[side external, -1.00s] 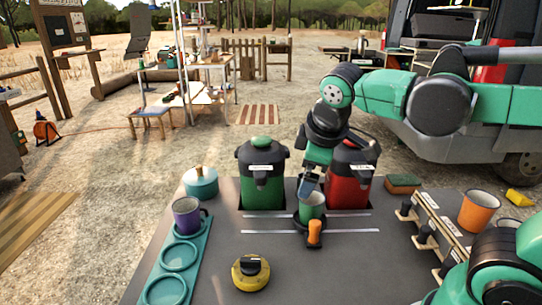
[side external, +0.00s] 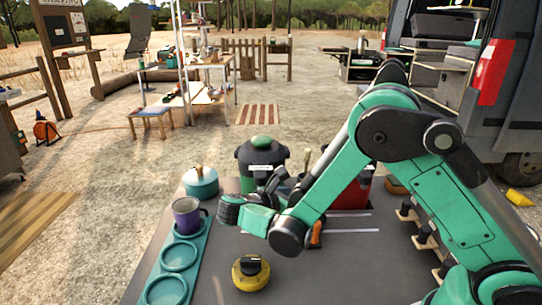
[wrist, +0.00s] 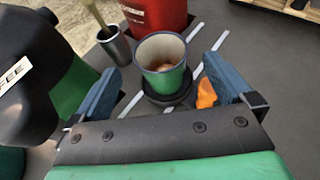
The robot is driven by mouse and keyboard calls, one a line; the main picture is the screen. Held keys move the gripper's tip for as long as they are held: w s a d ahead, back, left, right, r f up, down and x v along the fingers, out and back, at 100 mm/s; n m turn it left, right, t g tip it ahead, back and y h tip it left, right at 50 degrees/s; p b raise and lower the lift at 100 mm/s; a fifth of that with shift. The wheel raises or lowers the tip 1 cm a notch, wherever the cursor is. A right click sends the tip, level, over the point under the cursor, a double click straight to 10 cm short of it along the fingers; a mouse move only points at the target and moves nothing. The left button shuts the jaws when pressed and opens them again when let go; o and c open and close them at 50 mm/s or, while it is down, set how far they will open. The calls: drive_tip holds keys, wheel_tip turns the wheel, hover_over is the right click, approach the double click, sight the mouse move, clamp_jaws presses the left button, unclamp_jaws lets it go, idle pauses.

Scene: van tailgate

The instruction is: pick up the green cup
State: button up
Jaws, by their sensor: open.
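The green cup (wrist: 160,78) stands upright in the wrist view, with a pale inside and something brownish at its bottom. It sits on a round black holder (wrist: 170,97) with an orange handle (wrist: 206,93). My gripper (wrist: 165,68) is open, with one blue finger to the left of the cup and the other to its right. Nothing is held. Whether the fingertips reach level with the cup is hard to tell. In the side external view my arm hides the cup, and only a bit of the orange handle (side external: 316,234) shows.
The green urn (side external: 262,155) and the red urn (wrist: 153,14) stand behind, with a metal beaker (wrist: 116,46) holding a stick between them. A purple cup (side external: 186,215) on a teal ring tray (side external: 163,285), a teal pot (side external: 201,183) and a yellow-black knob (side external: 250,273) are nearby.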

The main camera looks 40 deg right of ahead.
drive_tip(key=shift+x, duration=2.7)
drive_tip(key=c, duration=1.2)
drive_tip(key=shift+c, duration=0.2)
drive_tip(key=shift+r, duration=0.2)
